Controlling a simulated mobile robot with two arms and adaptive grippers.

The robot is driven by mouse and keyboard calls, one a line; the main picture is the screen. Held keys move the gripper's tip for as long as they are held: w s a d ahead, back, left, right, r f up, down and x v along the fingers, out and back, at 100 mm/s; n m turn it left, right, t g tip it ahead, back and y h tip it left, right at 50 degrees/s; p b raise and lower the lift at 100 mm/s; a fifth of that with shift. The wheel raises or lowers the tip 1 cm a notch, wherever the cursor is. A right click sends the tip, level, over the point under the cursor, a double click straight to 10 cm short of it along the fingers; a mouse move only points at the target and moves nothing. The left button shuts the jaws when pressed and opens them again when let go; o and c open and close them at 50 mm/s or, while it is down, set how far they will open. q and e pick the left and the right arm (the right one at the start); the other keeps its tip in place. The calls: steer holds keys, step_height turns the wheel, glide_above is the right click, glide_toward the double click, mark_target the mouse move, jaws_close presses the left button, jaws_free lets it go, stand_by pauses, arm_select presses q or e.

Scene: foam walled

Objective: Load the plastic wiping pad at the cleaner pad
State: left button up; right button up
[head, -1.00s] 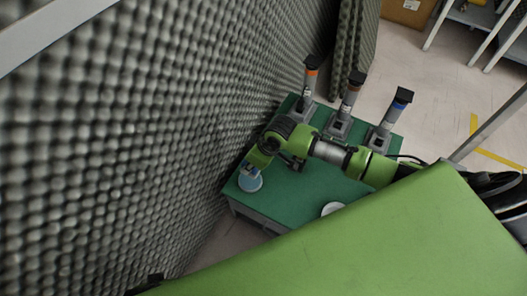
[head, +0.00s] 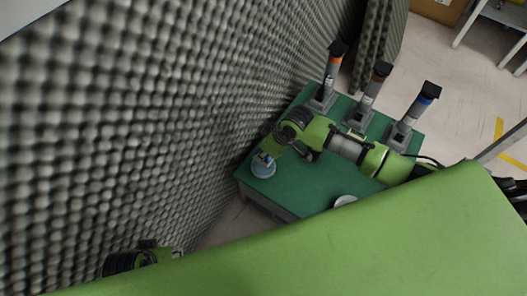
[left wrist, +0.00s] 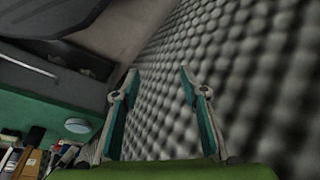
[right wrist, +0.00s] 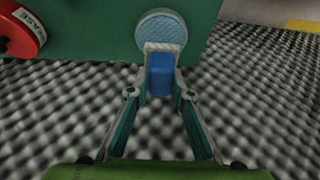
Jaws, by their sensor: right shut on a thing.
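My right gripper (right wrist: 160,88) is shut on a blue block with a pale, whitish end, the plastic wiping pad (right wrist: 161,74). The cleaner pad, a round light-blue disc (right wrist: 161,33), lies on the green table just beyond the held pad. In the head view the right gripper (head: 264,157) is over the disc (head: 263,170). I cannot tell whether the held pad touches the disc. My left gripper (left wrist: 155,85) is open and empty, beside the foam wall. In the head view, part of my left arm shows at the lower left.
The grey foam wall (head: 150,120) runs close along the table's left side. Three upright devices (head: 327,85) stand at the table's back. A white round thing (head: 345,201) is partly hidden at the front edge. A red round container (right wrist: 20,32) shows in the right wrist view.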

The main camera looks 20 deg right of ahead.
step_height(320, 180, down, 3)
steer(key=b, duration=0.3)
arm_select(q)
steer(key=shift+b+v, duration=0.4)
steer(key=shift+v, duration=2.35)
arm_select(e)
steer(key=shift+f, duration=0.3)
arm_select(q)
steer(key=shift+w+d+r+t, duration=0.15)
steer(key=shift+w+t, duration=0.2)
steer(key=shift+w, duration=0.25)
steer(key=shift+w+d+r+t, duration=0.1)
steer(key=shift+w+t, duration=0.25)
steer(key=shift+w, duration=0.2)
arm_select(e)
steer(key=shift+f, duration=0.5)
arm_select(q)
steer(key=shift+s+a+g, duration=0.2)
steer(key=shift+s+g, duration=0.05)
steer(key=shift+s, duration=0.35)
steer(key=shift+s+a+g, duration=0.2)
steer(key=shift+s+g, duration=0.05)
steer(key=shift+s, duration=0.35)
arm_select(e)
steer(key=shift+s+f, duration=0.1)
stand_by(1.2)
